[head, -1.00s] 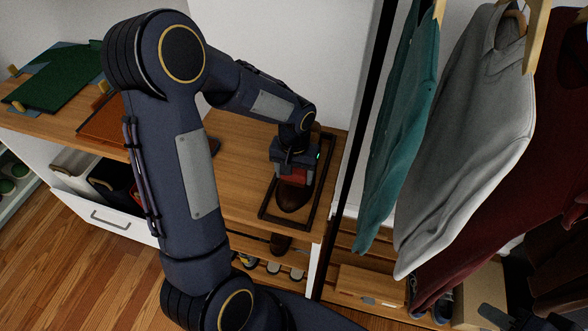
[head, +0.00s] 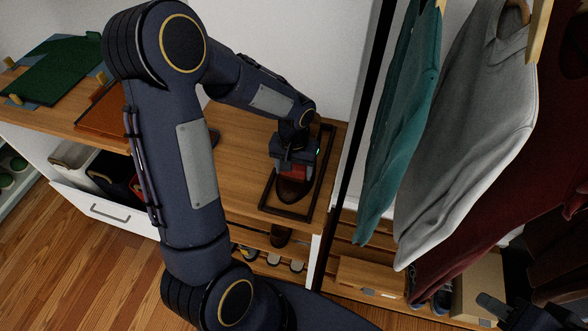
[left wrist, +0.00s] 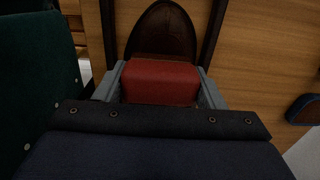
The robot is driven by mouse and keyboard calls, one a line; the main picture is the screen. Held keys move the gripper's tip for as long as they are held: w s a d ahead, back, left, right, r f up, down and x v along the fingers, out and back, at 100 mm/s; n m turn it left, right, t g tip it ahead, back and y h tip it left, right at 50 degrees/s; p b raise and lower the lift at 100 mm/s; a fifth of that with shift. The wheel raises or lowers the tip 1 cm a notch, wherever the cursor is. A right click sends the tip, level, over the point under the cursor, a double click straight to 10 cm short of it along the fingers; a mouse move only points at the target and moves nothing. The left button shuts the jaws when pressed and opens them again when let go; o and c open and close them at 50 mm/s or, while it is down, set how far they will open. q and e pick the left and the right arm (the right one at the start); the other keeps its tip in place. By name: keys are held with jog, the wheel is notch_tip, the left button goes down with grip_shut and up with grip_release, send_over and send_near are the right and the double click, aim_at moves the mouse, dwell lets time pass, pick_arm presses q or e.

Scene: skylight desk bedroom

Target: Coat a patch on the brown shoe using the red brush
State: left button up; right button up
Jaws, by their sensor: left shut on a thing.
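The brown shoe (head: 291,191) sits inside a dark rectangular frame (head: 285,214) on the wooden top; its dark brown toe shows, and it also appears in the left wrist view (left wrist: 163,32). My left gripper (head: 292,167) is over the shoe, shut on the red brush (head: 296,173). In the left wrist view the red block of the brush (left wrist: 160,82) sits between the two grey fingers, against or just over the shoe; contact is hidden. My right gripper (head: 497,309) shows partly at the lower right, away from the shoe; its opening is unclear.
Hanging clothes, including a grey sweater (head: 465,140), and a black post stand right of the wooden top. A green mat (head: 60,75) lies at far left. Below are an open drawer (head: 105,210), a shoe shelf and a cardboard box (head: 478,285).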

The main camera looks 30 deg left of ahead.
pick_arm(q)
jog(key=shift+w+a+r+p, duration=0.1)
jog(key=shift+w+r+p, duration=0.25)
jog(key=shift+r, duration=0.2)
jog(key=shift+w+a+r+p, duration=0.1)
jog(key=shift+w+r+p, duration=0.15)
jog(key=shift+r, duration=0.3)
jog(key=shift+s+d+r+p, duration=0.1)
jog(key=shift+s+r+p, duration=0.1)
jog(key=shift+r+p, duration=0.25)
jog(key=shift+s+r+p, duration=0.2)
jog(key=shift+r, duration=0.3)
jog(key=shift+w+r+p, duration=0.2)
jog(key=shift+r+p, duration=0.4)
jog(key=shift+r, duration=0.05)
jog(key=shift+s+r+p, duration=0.1)
jog(key=shift+r+p, duration=0.9)
jog(key=shift+r, duration=0.4)
jog(key=shift+s, duration=0.1)
